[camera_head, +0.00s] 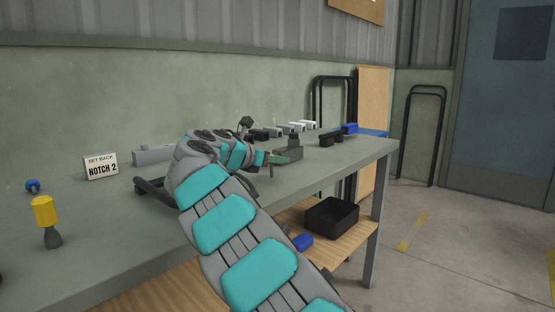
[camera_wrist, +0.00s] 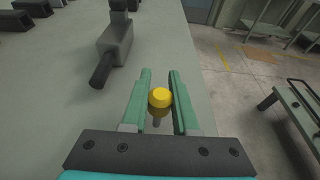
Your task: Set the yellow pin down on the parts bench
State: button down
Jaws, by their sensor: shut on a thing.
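The yellow pin shows in the wrist view as a round yellow head (camera_wrist: 159,97) with a short grey shaft. It sits between the two green fingers of my gripper (camera_wrist: 160,90), which is shut on it. In the head view my gripper (camera_head: 277,158) is over the far right part of the parts bench (camera_head: 343,159), and a thin grey shaft (camera_head: 271,171) hangs below it. The yellow head is hidden there. In the wrist view the bench top (camera_wrist: 65,95) lies under the pin, near the bench's edge. I cannot tell the gap below the shaft.
A grey block with a dark rod (camera_wrist: 115,42) stands close by on the bench. A yellow-topped piece (camera_head: 45,214), a blue knob (camera_head: 33,186) and a "NOTCH 2" sign (camera_head: 101,166) stand at left. Dark and blue blocks (camera_head: 331,138) lie behind. A black bin (camera_head: 331,216) sits on the lower shelf.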

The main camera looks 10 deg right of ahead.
jog(key=shift+f, duration=0.55)
dwell(0.4)
jog(key=c, duration=0.6)
grip_release()
jog(key=shift+a, duration=0.1)
